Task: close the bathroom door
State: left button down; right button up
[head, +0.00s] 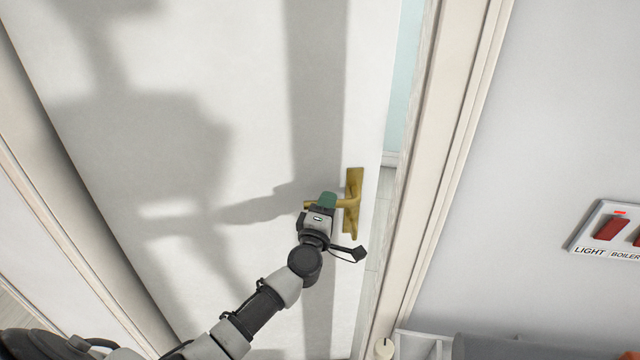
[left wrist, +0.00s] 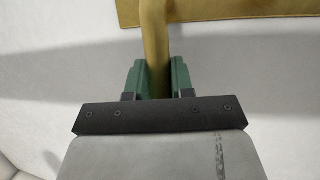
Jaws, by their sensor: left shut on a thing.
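The white bathroom door (head: 250,130) fills the middle of the head view. It stands slightly ajar, with a gap between its right edge and the frame. A brass lever handle (head: 353,205) sits near that edge. My left gripper (head: 327,200) is at the lever, its green fingers shut on it. In the left wrist view the brass lever (left wrist: 155,45) runs between the two green fingers (left wrist: 155,78), and the brass plate (left wrist: 220,10) lies beyond. My right gripper is not in view.
The cream door frame (head: 445,150) stands right of the gap, through which a pale floor shows. A switch panel (head: 585,245) marked LIGHT and BOILER is on the right wall. A grey rounded object (head: 530,347) and a white rack are low at the right.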

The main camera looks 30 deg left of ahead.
pick_arm(q)
jog(key=s+d+m+h, duration=0.1)
jog(key=s+d+h, duration=0.1)
jog(key=s, duration=0.6)
jog(key=s+d+m+h, duration=0.2)
jog(key=s+h, duration=0.2)
jog(key=s, duration=0.4)
jog(key=shift+s+f+m+b, duration=0.25)
jog(key=shift+s+m+b, duration=0.05)
jog(key=shift+s+b, duration=0.1)
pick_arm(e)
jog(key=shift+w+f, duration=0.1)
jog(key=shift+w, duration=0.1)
pick_arm(q)
jog(key=shift+d, duration=0.1)
